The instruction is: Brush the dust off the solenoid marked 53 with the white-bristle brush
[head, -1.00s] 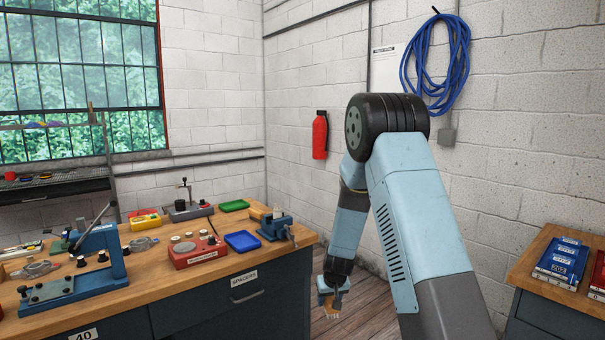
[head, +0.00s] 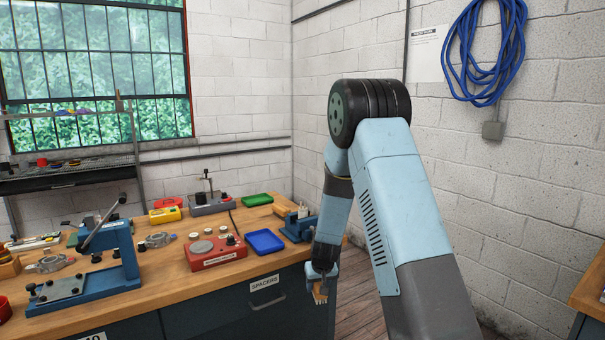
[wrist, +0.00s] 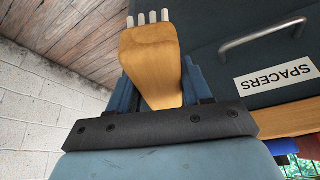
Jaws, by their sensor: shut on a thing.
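My gripper (head: 321,274) hangs low in front of the bench's right end, beside the drawer front. In the wrist view it is shut on a wooden-handled brush (wrist: 151,65) with several white bristle tufts (wrist: 148,18) pointing away from the gripper. In the head view the brush (head: 320,293) shows as a small tan shape below the jaws. A blue vise (head: 298,228) stands at the bench's right corner with a small pale, cylindrical thing (head: 302,211) at its top. I cannot tell whether that is the solenoid; no mark 53 is readable.
The wooden bench (head: 190,288) carries a blue press (head: 120,255), a red box with knobs (head: 215,252), a blue tray (head: 265,241) and a green tray (head: 257,199). Below is a drawer labelled SPACERS (head: 264,283). Another bench edge (head: 593,290) shows at right. Floor shows between them.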

